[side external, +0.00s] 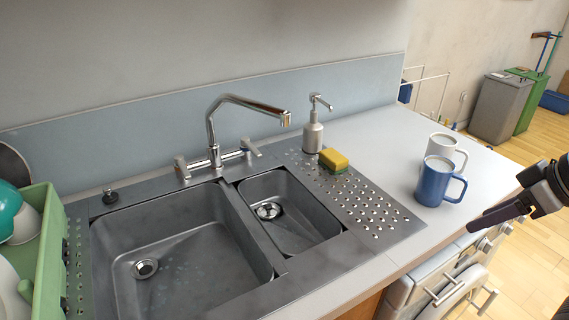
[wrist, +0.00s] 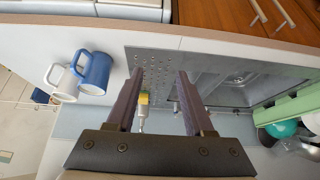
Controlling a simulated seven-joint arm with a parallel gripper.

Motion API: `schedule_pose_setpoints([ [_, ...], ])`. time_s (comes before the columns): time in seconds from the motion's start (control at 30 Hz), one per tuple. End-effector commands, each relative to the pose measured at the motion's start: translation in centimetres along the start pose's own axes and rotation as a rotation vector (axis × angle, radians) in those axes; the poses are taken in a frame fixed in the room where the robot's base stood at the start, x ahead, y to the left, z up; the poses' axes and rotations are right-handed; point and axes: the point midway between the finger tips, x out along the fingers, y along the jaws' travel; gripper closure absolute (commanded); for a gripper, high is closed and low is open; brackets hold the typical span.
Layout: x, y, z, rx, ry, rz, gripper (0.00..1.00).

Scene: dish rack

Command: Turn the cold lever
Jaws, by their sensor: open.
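The chrome faucet (side external: 213,135) stands behind the sinks in the side view, its spout reaching right. It has a left lever (side external: 182,168) and a right lever (side external: 251,148) at the ends of its crossbar. No marking shows which is cold. My gripper (side external: 470,226) is at the right edge of the side view, in front of and right of the mugs, far from both levers. In the wrist view my gripper (wrist: 160,76) has its two fingers apart with nothing held between them. The levers are not clear in the wrist view.
A blue mug (side external: 435,182) and a white mug (side external: 447,150) stand on the right counter. A yellow sponge (side external: 334,158) and a soap dispenser (side external: 313,128) are between them and the faucet. A green dish rack (side external: 40,245) is at far left. The perforated drainboard (side external: 385,215) is mostly bare.

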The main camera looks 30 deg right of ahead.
Motion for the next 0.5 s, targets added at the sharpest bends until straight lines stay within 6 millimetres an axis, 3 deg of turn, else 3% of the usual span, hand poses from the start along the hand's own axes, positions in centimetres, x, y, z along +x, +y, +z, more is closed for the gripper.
schedule_pose_setpoints([
  [0.3,7.7,-4.7,-16.4,-0.021,0.281,-0.103,0.47],
  [0.5,14.5,-8.1,-24.7,-0.007,0.481,-0.123,0.47],
])
